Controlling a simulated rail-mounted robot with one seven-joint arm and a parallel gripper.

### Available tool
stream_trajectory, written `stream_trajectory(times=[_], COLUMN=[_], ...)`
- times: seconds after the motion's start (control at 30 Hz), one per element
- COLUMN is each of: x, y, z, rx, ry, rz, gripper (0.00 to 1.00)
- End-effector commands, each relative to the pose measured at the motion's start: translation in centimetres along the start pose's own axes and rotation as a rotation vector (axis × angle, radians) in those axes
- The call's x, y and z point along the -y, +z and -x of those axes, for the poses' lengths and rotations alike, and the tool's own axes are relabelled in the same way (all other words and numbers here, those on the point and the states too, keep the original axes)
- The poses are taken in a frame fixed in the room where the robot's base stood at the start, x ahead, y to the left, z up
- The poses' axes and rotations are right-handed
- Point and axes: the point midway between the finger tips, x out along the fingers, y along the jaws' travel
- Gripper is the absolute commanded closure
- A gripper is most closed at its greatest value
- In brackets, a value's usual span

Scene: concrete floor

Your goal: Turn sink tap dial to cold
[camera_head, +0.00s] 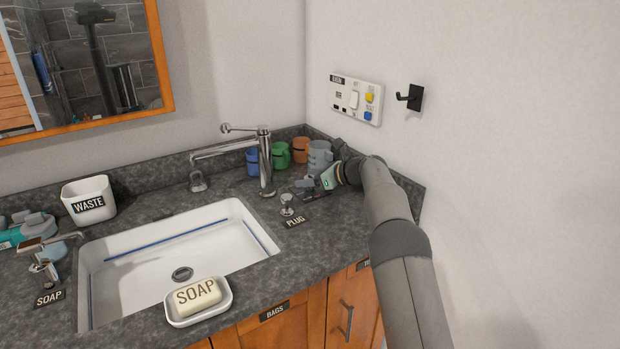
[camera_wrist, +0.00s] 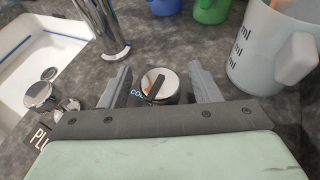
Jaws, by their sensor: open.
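The tap dial (camera_wrist: 160,84) is a round chrome knob with a dark pointer bar on top, seen in the wrist view. My gripper (camera_wrist: 160,68) is open, with one finger on each side of the dial and a visible gap to each. A label starting "CO" shows at the dial's left edge, partly hidden. In the head view my gripper (camera_head: 308,186) is low over the counter, right of the chrome tap (camera_head: 265,165), and the dial cannot be made out. The tap's base (camera_wrist: 105,35) shows at the upper left of the wrist view.
A grey measuring jug (camera_head: 319,157) stands close behind my gripper, near orange, green and blue mugs. The chrome plug knob (camera_head: 287,204) is just left. The white sink (camera_head: 228,212) and soap dish (camera_head: 222,305) lie further left. A wall bounds the right.

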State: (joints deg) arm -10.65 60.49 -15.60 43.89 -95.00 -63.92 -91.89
Motion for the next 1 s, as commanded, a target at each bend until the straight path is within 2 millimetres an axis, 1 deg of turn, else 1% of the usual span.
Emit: stream_trajectory(times=[0.17, 0.27, 0.3, 0.33, 0.67, 0.87, 1.0], x=[-0.01, -0.01, -0.01, -0.01, -0.08, -0.2, -0.25], y=[-0.01, -0.01, -0.01, -0.01, -0.16, -0.39, -0.43], z=[-0.03, -0.02, -0.02, -0.02, -0.13, -0.26, -0.3], rx=[0.0, 0.0, 0.0, 0.0, 0.002, 0.005, 0.01], ry=[0.0, 0.0, 0.0, 0.0, -0.024, -0.108, -0.207], rz=[-0.001, -0.001, -0.001, -0.001, -0.012, -0.046, -0.086], gripper=[0.43, 0.68, 0.79, 0.87, 0.87, 0.87, 0.87])
